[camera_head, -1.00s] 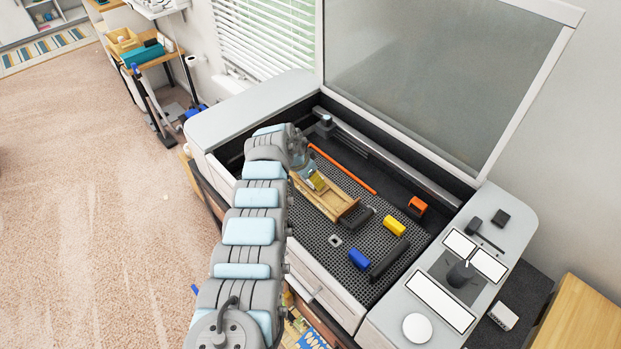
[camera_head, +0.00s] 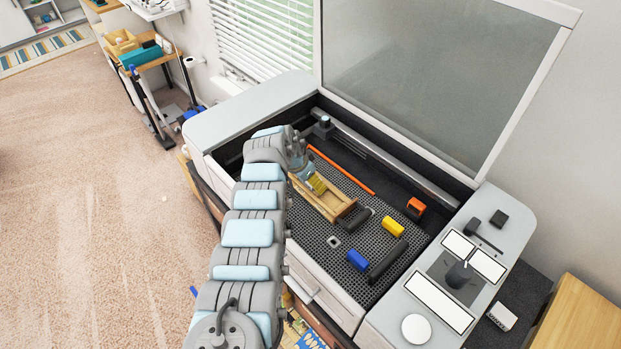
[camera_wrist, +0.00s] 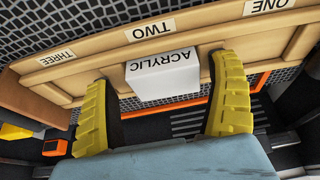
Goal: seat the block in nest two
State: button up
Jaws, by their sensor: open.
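The white block (camera_wrist: 162,78) marked ACRYLIC is in the wrist view, below the TWO label (camera_wrist: 150,32) of the wooden tray (camera_wrist: 92,47). It appears to sit in nest two; the base of the block is hidden, so I cannot tell how deep. My gripper (camera_wrist: 162,92) is open, with one yellow finger on each side of the block and a visible gap on both sides. In the head view, my gripper (camera_head: 314,184) is low at the far-left part of the tray (camera_head: 337,206), and the block cannot be made out there.
The tray stands on a perforated black bed inside a machine with a raised lid (camera_head: 440,70). Yellow (camera_head: 394,227), blue (camera_head: 357,260) and orange (camera_head: 415,208) pieces lie to the right. An orange strip (camera_head: 342,171) runs behind the tray.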

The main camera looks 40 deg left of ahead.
jog(key=shift+s+a+r, duration=0.15)
jog(key=shift+s+r, duration=0.05)
jog(key=shift+s, duration=0.05)
jog(key=shift+v, duration=1.05)
jog(key=v, duration=0.9)
jog(key=shift+r, duration=0.2)
